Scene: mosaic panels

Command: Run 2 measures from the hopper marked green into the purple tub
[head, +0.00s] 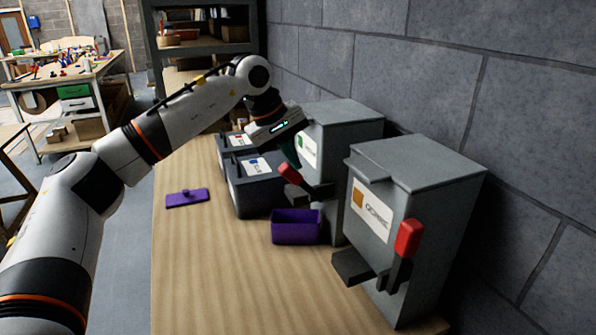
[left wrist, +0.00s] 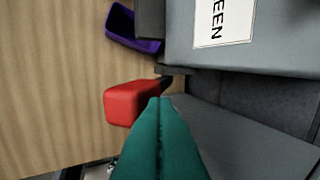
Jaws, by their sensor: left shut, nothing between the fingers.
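The hopper marked green (head: 345,125) is a grey box whose label (head: 307,150) bears a green patch; the label reads "EEN" in the left wrist view (left wrist: 224,20). Its red lever handle (head: 289,173) sticks out at the front and shows close up in the left wrist view (left wrist: 130,102). The open purple tub (head: 297,228) stands on the table at the hopper's foot, below the spout; it also shows in the left wrist view (left wrist: 125,28). My left gripper (left wrist: 160,103), with teal fingers, is shut and empty, its tips right beside the red handle; contact is unclear.
A second grey hopper (head: 440,190) with an orange label and red lever (head: 408,238) stands nearer, at right. Dark bins (head: 258,190) with blue and red labels stand left of the green hopper. A purple lid (head: 187,198) lies at left. The front table (head: 220,285) is clear.

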